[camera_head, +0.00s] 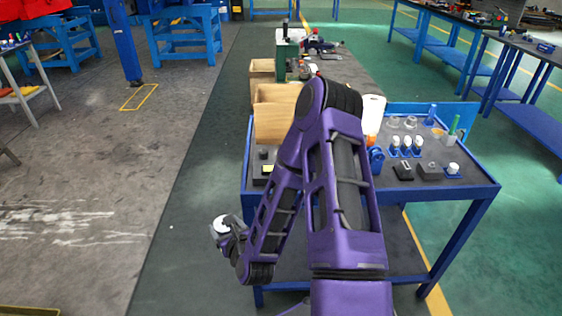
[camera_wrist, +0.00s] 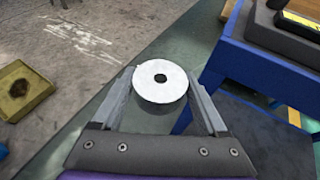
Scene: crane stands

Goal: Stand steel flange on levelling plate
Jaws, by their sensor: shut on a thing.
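In the head view the flange (camera_head: 219,225) shows at the end of my purple arm, left of the blue workbench and over the green floor, apart from the bench. I cannot make out for sure which thing is the levelling plate. A dark block with a yellow patch (camera_head: 265,168) lies on the bench's left end, partly near my arm.
The blue workbench (camera_head: 470,188) holds bottles, small white-capped containers (camera_head: 405,142) and wooden boxes (camera_head: 276,122); my arm hides its middle. A yellow square tray-like thing (camera_wrist: 24,88) lies on the floor at left in the wrist view.

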